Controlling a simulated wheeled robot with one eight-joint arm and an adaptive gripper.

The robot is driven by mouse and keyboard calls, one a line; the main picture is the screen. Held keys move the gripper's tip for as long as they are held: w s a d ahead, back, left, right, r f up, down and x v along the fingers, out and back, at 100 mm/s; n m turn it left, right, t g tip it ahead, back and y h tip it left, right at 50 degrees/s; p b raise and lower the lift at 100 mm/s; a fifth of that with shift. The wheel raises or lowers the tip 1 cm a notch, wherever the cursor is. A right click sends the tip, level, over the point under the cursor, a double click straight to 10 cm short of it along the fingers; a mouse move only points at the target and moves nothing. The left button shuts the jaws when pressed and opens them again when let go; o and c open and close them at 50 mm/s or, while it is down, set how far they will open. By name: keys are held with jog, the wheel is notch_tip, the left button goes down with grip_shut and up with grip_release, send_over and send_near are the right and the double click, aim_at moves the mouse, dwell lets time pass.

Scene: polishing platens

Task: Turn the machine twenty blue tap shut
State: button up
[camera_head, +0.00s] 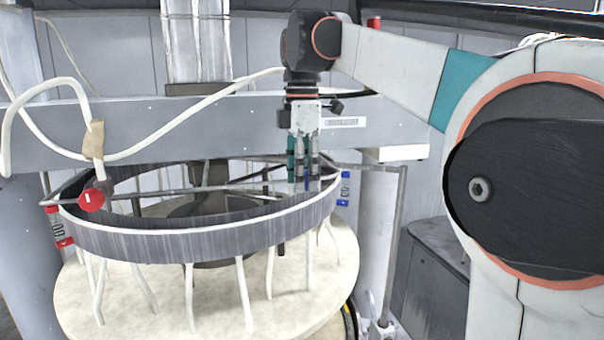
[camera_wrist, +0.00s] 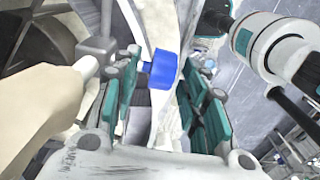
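A blue tap handle (camera_wrist: 163,68) shows near the middle of the wrist view, between the teal finger pads of my gripper (camera_wrist: 160,78). The pads stand on its left and right with narrow gaps, so my gripper looks open around it. In the head view my gripper (camera_head: 303,182) points down at the right inside of the ring, with a small blue part (camera_head: 307,184) between its fingers. Most of the tap is hidden there by the fingers. The tap's exact angle is hard to tell.
A large grey ring (camera_head: 150,245) stands on thin legs over a pale round platen (camera_head: 215,300). A red tap (camera_head: 91,199) hangs on a white hose at left. A grey beam (camera_head: 230,120) crosses behind my gripper.

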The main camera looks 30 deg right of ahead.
jog(key=shift+f, duration=0.2)
grip_shut()
jog(key=shift+a, duration=0.1)
